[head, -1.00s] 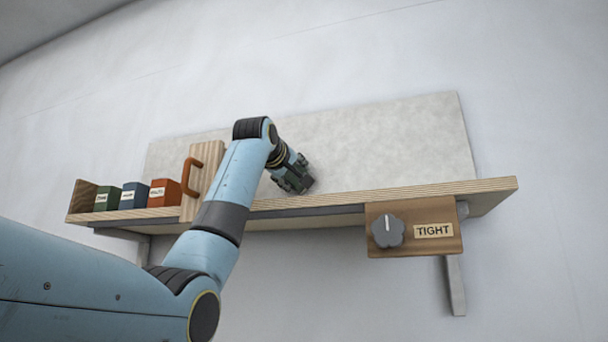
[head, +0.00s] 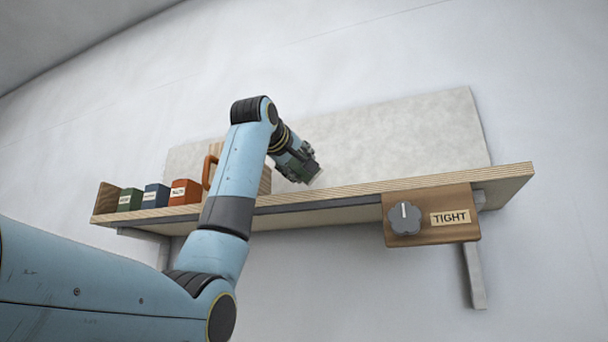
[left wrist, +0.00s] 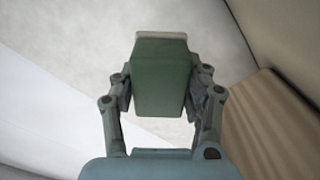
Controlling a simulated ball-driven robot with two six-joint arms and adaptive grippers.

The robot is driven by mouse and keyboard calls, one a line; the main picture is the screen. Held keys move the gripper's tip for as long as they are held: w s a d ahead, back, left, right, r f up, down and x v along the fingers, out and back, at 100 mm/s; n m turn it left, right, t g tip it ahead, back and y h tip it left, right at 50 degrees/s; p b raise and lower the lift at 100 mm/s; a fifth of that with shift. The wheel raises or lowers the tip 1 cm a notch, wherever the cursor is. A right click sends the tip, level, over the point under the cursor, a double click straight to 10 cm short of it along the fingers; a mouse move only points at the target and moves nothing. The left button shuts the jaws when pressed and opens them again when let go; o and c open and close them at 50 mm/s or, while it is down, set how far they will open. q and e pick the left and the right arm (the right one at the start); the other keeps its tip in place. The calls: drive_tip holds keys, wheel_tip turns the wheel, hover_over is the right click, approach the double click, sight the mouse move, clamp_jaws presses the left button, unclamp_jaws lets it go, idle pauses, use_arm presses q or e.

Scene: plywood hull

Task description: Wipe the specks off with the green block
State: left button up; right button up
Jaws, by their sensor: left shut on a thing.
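My left gripper (head: 310,168) is shut on the green block (left wrist: 162,75), with a finger on each side of it. In the left wrist view the block has a thin pale layer at its far end and points toward the pale grey panel (left wrist: 215,35). In the head view the panel (head: 420,135) stands behind the shelf, and my gripper is in front of it, just above the shelf. I cannot tell whether the block touches the panel. I cannot make out any specks. My right gripper is not in view.
The plywood shelf (head: 430,188) runs below the panel. A grey knob (head: 404,217) and a TIGHT label (head: 451,217) are below the right end.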

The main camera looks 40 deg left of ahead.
use_arm(q)
drive_tip(key=shift+s, duration=0.2)
drive_tip(key=shift+b+v, duration=0.7)
drive_tip(key=shift+v, duration=0.4)
drive_tip(key=shift+s+d, duration=0.15)
drive_tip(key=shift+s, duration=0.2)
drive_tip(key=shift+w, duration=0.1)
